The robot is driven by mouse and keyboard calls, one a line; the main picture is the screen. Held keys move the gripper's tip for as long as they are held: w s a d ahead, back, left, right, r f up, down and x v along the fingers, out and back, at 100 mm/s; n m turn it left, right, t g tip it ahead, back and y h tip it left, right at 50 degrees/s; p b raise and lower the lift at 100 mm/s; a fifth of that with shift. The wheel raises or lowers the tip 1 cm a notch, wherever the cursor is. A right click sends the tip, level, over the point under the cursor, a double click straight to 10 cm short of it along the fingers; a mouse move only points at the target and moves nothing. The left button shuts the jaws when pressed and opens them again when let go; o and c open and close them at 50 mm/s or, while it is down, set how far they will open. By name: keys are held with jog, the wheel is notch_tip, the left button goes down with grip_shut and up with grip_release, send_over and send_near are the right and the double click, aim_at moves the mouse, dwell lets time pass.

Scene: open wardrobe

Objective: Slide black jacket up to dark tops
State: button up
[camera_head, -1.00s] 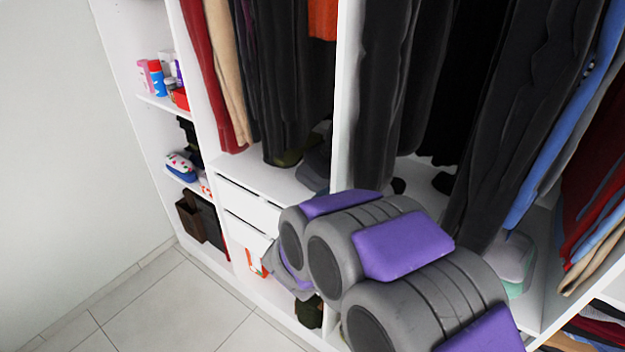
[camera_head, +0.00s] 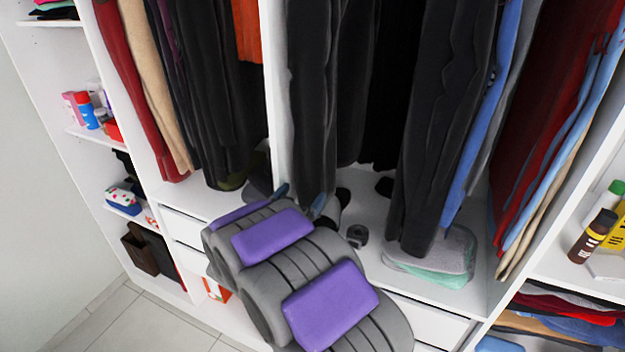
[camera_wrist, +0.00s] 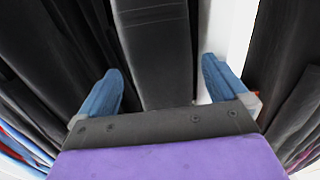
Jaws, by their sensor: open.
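Several black and charcoal garments hang in the middle wardrobe section. One dark garment (camera_head: 312,90) hangs closest to the white divider, with more dark clothes (camera_head: 355,85) beside it. Another long black garment (camera_head: 440,125) hangs further right, against a blue one. I cannot tell which one is the black jacket. My gripper (camera_head: 300,198) is open at the lower end of the garment nearest the divider. In the wrist view, my gripper (camera_wrist: 162,88) has its two blue fingers apart, with a dark garment (camera_wrist: 155,45) showing between and beyond them. Contact is not clear.
The white divider (camera_head: 275,100) stands close to the left of my gripper. Folded grey and green cloths (camera_head: 435,258) lie on the section floor to the right. A blue garment (camera_head: 487,120) and red ones hang at right. Bottles (camera_head: 592,238) stand on the right shelf.

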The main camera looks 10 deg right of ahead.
jog(key=x, duration=0.8)
jog(key=shift+w+d, duration=0.1)
jog(key=shift+w, duration=0.2)
jog(key=c, duration=1.6)
jog(key=shift+o, duration=0.2)
jog(key=s+d+b, duration=0.2)
jog(key=s+d, duration=0.1)
jog(key=d, duration=0.2)
jog(key=shift+s+b, duration=0.3)
jog(key=shift+s, duration=0.05)
jog(key=shift+s+d+r+b, duration=0.1)
jog(key=shift+s+d+b, duration=0.25)
jog(key=shift+s+d, duration=0.35)
jog(key=shift+s+d+f+b, duration=0.1)
jog(key=shift+s+d+b, duration=0.3)
jog(key=shift+d, duration=0.5)
jog(key=shift+s+d+r+b, duration=0.1)
jog(key=shift+s+d+b, duration=0.25)
jog(key=shift+s+d, duration=0.35)
jog(key=shift+w, duration=0.1)
jog(key=o, duration=1.6)
jog(key=shift+c, duration=0.2)
jog(key=shift+d, duration=0.1)
